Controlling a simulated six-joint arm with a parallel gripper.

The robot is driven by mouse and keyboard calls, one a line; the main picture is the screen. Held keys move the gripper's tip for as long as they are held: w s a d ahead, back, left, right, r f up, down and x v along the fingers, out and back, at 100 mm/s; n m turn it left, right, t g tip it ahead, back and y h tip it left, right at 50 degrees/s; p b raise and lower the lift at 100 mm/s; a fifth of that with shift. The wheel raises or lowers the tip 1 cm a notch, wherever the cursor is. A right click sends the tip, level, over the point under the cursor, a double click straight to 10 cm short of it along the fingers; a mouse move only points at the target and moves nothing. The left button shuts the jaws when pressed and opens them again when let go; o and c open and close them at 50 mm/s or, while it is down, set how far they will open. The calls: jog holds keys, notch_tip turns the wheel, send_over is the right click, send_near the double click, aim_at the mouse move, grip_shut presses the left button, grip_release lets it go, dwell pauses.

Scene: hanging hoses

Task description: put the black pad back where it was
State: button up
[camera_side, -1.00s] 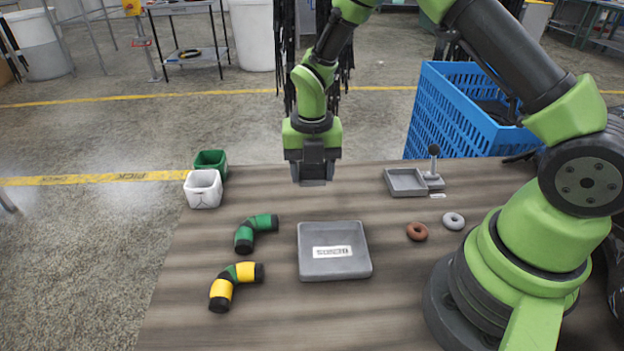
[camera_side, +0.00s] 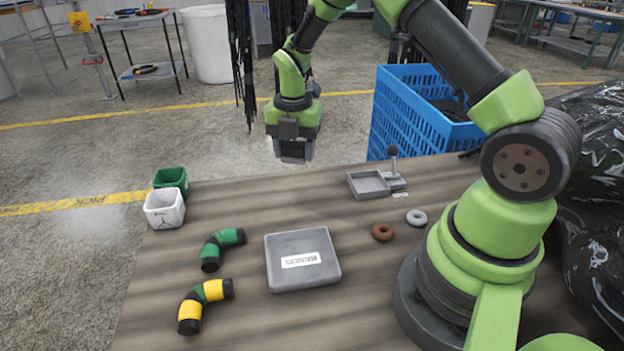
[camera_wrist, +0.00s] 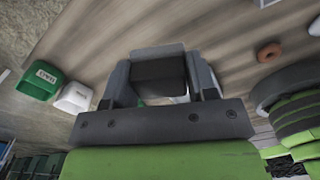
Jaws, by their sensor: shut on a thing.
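My gripper (camera_side: 294,152) hangs above the far edge of the table, pointing down. In the wrist view, my gripper (camera_wrist: 160,78) is shut on a black pad (camera_wrist: 160,71), which sits between its two grey fingers. In the side view the pad cannot be told apart from the dark fingers. A shallow grey tray (camera_side: 369,184) with an upright black-knobbed lever (camera_side: 393,167) beside it stands to the right of my gripper, near the table's far edge. I cannot tell from these frames where the pad was before.
A flat grey labelled box (camera_side: 303,260) lies mid-table. Green (camera_side: 223,248) and yellow-green (camera_side: 205,303) elbow hoses lie left of it. White (camera_side: 164,208) and green (camera_side: 171,179) bins stand far left. Brown (camera_side: 382,231) and grey (camera_side: 417,217) rings lie right. A blue crate (camera_side: 420,115) stands behind.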

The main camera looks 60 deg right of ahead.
jog(key=d+m, duration=0.4)
jog(key=d, duration=0.4)
send_over(322, 175)
jog(key=shift+m, duration=0.3)
notch_tip(322, 175, down, 4)
jog(key=shift+s, duration=0.1)
jog(key=shift+f, duration=2.4)
jog(key=shift+f, duration=0.1)
jog(key=o, duration=0.9)
